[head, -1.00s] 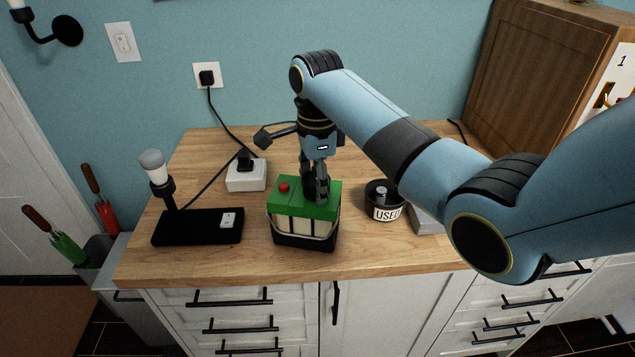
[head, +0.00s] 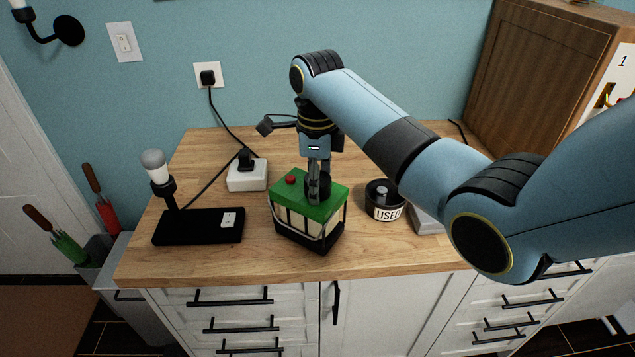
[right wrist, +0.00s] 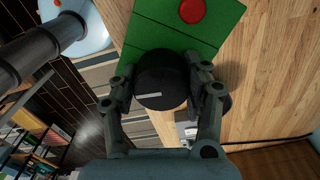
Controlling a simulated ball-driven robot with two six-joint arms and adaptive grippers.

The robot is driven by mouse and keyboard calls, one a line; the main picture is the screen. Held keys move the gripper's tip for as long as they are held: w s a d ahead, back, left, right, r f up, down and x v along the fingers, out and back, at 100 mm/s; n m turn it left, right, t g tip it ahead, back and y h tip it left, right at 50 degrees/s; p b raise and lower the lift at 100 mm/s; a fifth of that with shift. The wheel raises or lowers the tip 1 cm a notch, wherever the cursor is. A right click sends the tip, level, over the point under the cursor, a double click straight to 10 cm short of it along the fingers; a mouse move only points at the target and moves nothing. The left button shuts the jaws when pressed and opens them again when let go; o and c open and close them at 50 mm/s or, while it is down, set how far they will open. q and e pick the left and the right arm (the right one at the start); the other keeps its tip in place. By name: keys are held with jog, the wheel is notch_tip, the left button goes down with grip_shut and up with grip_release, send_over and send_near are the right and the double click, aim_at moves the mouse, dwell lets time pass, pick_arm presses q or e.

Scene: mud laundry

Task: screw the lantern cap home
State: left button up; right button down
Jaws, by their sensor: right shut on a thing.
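The lantern (head: 335,195) has a green top, a red button, pale sides and a dark base. It stands upright on the wooden counter, turned with one corner toward me. The black round cap (right wrist: 162,80) sits at the green top and has a pale line on its face. My right gripper (head: 317,194) points down over the lantern and is shut on the cap, with one finger on each side in the right wrist view. Whether the cap is fully seated cannot be seen. My left gripper is not in view.
A round black container marked USED (head: 384,207) stands close to the lantern's right. A black lamp base (head: 190,228) with a bulb is at left. A white socket block (head: 247,174) is behind. The wooden counter (head: 210,268) is clear in front.

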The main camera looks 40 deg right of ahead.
jog(key=shift+s+a+f+m, duration=0.15)
jog(key=shift+s+f+m, duration=0.15)
jog(key=shift+f+m, duration=0.25)
jog(key=shift+m, duration=1.55)
jog(key=m, duration=0.3)
jog(key=c, duration=0.9)
grip_release()
jog(key=o, duration=0.3)
jog(key=shift+w+d+f, duration=0.1)
jog(key=shift+w+d, duration=0.1)
jog(key=shift+w, duration=0.05)
jog(key=shift+c, duration=0.3)
